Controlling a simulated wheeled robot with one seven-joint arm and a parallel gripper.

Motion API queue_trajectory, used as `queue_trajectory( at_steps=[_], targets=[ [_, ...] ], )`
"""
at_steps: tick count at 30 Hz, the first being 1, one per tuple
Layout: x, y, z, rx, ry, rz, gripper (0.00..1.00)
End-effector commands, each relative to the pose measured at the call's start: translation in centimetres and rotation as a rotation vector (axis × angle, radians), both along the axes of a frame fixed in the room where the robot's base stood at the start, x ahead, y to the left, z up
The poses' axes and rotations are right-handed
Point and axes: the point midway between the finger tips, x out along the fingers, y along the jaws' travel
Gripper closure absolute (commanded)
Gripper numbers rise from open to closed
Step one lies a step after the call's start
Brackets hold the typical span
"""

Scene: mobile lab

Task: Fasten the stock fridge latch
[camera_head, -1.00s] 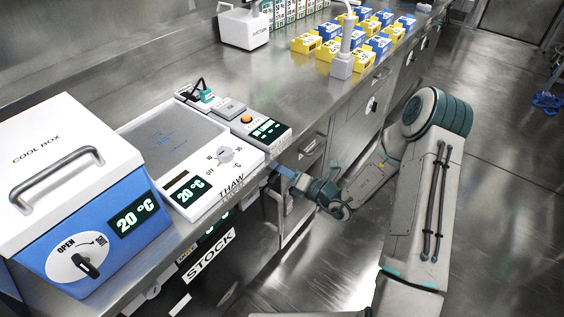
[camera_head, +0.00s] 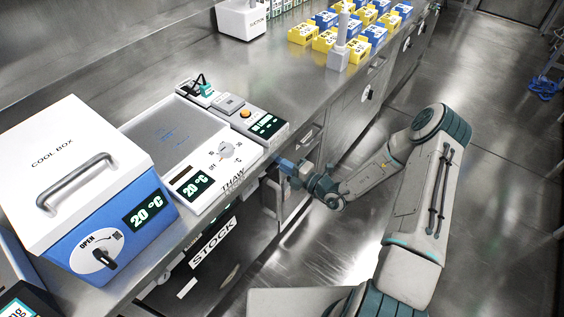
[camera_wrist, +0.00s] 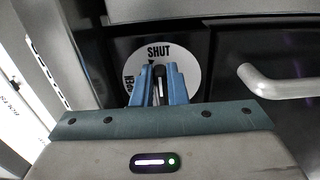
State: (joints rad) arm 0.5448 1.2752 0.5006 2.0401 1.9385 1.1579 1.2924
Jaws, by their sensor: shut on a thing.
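The stock fridge (camera_head: 190,270) is under the counter, marked by a STOCK label in the head view. In the wrist view, its latch is a round white dial (camera_wrist: 190,62) with SHUT printed at the top and another word, partly hidden, at its left. The dark latch knob (camera_wrist: 160,84) points up toward SHUT. My gripper (camera_wrist: 161,72) has its blue fingers shut on the knob, one on each side. In the head view, my gripper (camera_head: 287,168) is at the counter front below the thaw plate's right end, and the latch is hidden.
A metal handle (camera_wrist: 285,85) sticks out right of the dial in the wrist view. A cool box (camera_head: 85,180) and thaw plate (camera_head: 180,135) stand on the counter. Yellow and blue boxes (camera_head: 325,40) stand farther back.

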Motion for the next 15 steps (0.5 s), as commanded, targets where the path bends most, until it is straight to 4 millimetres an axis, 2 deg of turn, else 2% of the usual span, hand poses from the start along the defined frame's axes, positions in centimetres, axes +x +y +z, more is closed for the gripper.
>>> queue_trajectory(
  at_steps=[14,15],
  targets=[
    [0.04,-0.03,-0.05,0.009,0.012,-0.002,1.0],
    [0.04,-0.03,-0.05,0.009,0.012,-0.002,0.82]
  ],
)
